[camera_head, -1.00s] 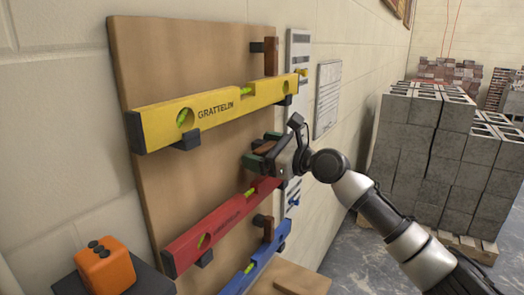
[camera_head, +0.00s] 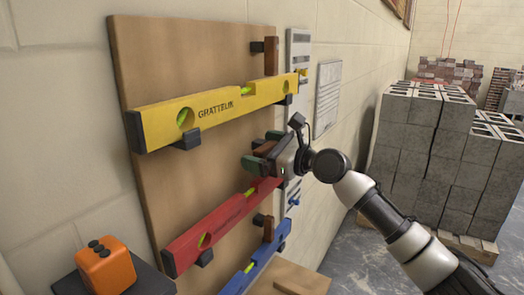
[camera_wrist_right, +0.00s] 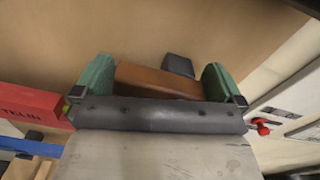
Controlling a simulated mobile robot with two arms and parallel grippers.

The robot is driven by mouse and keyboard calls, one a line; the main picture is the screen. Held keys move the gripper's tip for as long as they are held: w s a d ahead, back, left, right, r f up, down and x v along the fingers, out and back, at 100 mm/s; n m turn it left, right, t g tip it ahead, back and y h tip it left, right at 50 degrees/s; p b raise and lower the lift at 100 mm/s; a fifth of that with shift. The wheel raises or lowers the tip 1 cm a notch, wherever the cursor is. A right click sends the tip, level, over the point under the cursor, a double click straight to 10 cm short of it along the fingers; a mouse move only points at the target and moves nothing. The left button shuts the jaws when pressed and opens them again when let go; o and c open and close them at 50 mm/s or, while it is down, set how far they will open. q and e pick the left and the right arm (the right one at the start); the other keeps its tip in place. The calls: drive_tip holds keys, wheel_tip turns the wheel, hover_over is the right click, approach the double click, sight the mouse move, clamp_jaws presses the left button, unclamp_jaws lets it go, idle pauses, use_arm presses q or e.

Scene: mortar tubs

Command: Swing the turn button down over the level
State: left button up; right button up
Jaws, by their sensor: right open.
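The red level (camera_head: 222,225) lies tilted across the tan board in the head view, and its end shows at the left in the right wrist view (camera_wrist_right: 32,104). A brown wooden turn button (camera_head: 264,148) sits above its right end, and in the wrist view it lies between my fingers (camera_wrist_right: 158,80). A dark block (camera_wrist_right: 178,66) shows behind the button. My right gripper (camera_head: 263,150) is open, one green-padded finger above the button and one below. Whether a pad touches it I cannot tell. My left gripper is not in view.
The yellow level (camera_head: 215,110) is above and the blue level (camera_head: 257,262) below, each with its own upright wooden button (camera_head: 271,56) (camera_head: 265,226). An orange box (camera_head: 105,266) stands at the lower left. Grey blocks (camera_head: 430,150) are stacked at the right.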

drive_tip(key=b+v, duration=0.1)
drive_tip(key=v, duration=0.9)
drive_tip(key=shift+s+d, duration=0.2)
drive_tip(key=shift+d, duration=0.1)
